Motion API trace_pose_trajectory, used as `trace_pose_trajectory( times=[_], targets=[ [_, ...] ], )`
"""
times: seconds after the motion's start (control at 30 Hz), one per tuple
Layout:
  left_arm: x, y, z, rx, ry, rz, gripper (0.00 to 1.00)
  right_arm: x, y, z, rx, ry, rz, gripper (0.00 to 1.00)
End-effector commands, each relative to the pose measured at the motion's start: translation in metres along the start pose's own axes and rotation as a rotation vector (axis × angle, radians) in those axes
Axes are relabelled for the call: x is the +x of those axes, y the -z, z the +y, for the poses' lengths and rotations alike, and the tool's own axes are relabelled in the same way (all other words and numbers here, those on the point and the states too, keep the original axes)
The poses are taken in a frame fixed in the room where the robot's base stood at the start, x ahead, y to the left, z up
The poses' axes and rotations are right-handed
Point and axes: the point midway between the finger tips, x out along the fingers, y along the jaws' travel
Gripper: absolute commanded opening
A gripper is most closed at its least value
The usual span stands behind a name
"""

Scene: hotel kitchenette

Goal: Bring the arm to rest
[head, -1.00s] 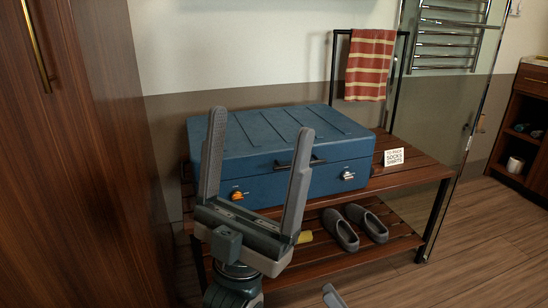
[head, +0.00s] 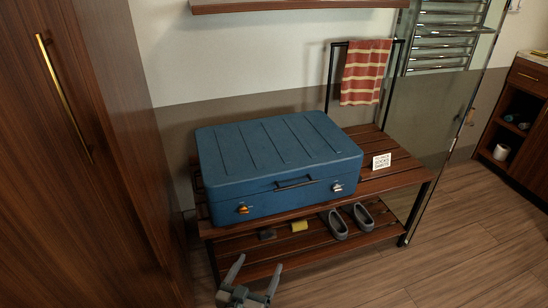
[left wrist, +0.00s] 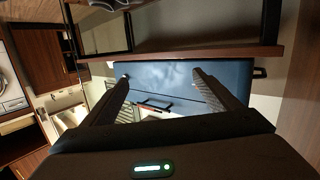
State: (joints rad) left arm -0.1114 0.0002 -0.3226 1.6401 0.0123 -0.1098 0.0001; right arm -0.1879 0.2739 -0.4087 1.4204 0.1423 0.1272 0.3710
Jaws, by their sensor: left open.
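My left gripper (head: 250,281) is low at the bottom of the head view, in front of the wooden bench. Its two fingers stand apart with nothing between them. In the left wrist view the open fingers (left wrist: 160,92) point toward the blue suitcase (left wrist: 165,77), with a gap to it. The suitcase (head: 275,160) is shut and lies on the bench top, its handle and two latches facing me. My right gripper does not show in either view.
The slatted bench (head: 400,180) has a small card (head: 381,161) on top. Grey slippers (head: 351,220) and a yellow item (head: 299,226) lie on its lower shelf. A striped towel (head: 366,72) hangs behind. A wooden cabinet (head: 90,160) stands at left. The floor at right is clear.

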Motion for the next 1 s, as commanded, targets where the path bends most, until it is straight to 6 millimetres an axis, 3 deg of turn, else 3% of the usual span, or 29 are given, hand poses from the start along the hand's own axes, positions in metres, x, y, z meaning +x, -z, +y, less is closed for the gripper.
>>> trace_pose_trajectory(
  times=[0.07, 0.27, 0.4, 0.5, 0.6, 0.7, 0.83, 1.0],
  targets=[
    [-0.025, -0.029, -0.008, -0.003, 0.018, -0.126, 0.83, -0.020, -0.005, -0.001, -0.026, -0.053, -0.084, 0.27],
    [-0.102, -0.119, -0.027, -0.012, 0.057, -0.421, 0.83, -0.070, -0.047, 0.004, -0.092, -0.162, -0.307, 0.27],
    [-0.173, -0.172, -0.036, -0.021, 0.082, -0.619, 0.83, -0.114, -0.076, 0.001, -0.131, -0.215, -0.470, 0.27],
    [-0.223, -0.201, -0.042, -0.028, 0.098, -0.741, 0.83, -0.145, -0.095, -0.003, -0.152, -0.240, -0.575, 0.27],
    [-0.264, -0.221, -0.045, -0.032, 0.109, -0.834, 0.83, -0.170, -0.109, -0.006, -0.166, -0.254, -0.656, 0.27],
    [-0.292, -0.235, -0.046, -0.036, 0.116, -0.895, 0.83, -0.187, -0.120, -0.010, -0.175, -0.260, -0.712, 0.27],
    [-0.310, -0.243, -0.048, -0.039, 0.121, -0.932, 0.83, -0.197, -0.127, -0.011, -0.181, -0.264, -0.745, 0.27],
    [-0.312, -0.246, -0.048, -0.039, 0.122, -0.938, 0.83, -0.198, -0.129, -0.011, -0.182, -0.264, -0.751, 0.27]
  ],
)
